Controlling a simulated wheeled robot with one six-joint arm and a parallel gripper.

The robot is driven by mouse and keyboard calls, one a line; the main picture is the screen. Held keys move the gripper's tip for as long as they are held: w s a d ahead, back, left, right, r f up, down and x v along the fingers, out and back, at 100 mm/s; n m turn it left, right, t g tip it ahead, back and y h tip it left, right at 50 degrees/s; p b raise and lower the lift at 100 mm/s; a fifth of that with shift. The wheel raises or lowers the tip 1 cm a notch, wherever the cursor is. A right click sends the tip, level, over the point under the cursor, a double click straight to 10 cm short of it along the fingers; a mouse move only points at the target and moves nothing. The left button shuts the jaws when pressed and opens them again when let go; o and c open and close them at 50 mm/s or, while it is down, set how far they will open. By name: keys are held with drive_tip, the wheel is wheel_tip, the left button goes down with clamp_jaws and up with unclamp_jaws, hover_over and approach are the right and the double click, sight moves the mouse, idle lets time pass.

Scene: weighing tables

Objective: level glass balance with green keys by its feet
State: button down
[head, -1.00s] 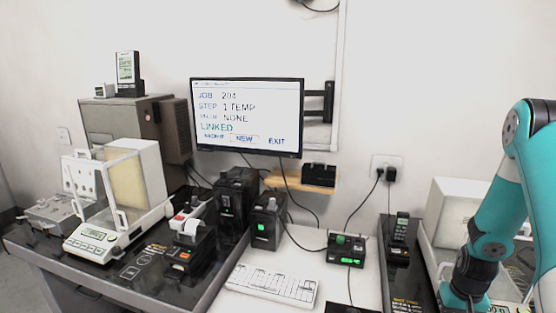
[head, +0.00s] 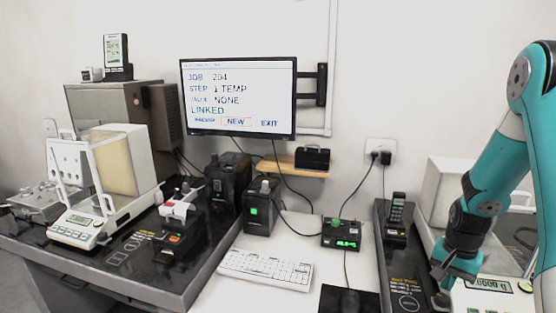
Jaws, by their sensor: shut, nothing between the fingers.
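A glass-sided balance (head: 130,205) stands on the left black table, with a display and small greenish keys on its front; the keys are too small to make out well. A second white balance (head: 446,190) stands on the right table, partly hidden behind my arm. Its lit display (head: 488,284) shows to the right of my gripper, and a greenish round spot is by its right end. My gripper (head: 447,284) is shut and empty, pointing down close to the front left of this second balance. The feet of both balances cannot be made out.
A wall screen (head: 238,98) reads JOB 204, STEP 1 TEMP, VALUE NONE, LINKED. A keyboard (head: 266,269), a small green-lit box (head: 342,234) and dark boxes fill the middle desk. A handset (head: 396,220) stands left of the second balance. A printer (head: 177,220) sits near the left balance.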

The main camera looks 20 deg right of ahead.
sight(443, 304)
wheel_tip(443, 304, down, 6)
drive_tip(key=b, duration=0.5)
drive_tip(key=shift+f, duration=0.1)
drive_tip(key=shift+s+a+f, duration=0.15)
drive_tip(key=shift+f, duration=0.25)
drive_tip(key=shift+s+d+f+p, duration=0.1)
drive_tip(key=shift+s+d+p, duration=0.1)
drive_tip(key=shift+p, duration=0.35)
idle(0.7)
drive_tip(key=shift+s+a, duration=0.1)
drive_tip(key=shift+a, duration=0.05)
drive_tip(key=shift+s+a, duration=0.1)
drive_tip(key=shift+a, duration=0.05)
wheel_tip(443, 304, up, 6)
drive_tip(key=p, duration=0.5)
drive_tip(key=shift+w+p, duration=0.3)
drive_tip(key=shift+p, duration=0.1)
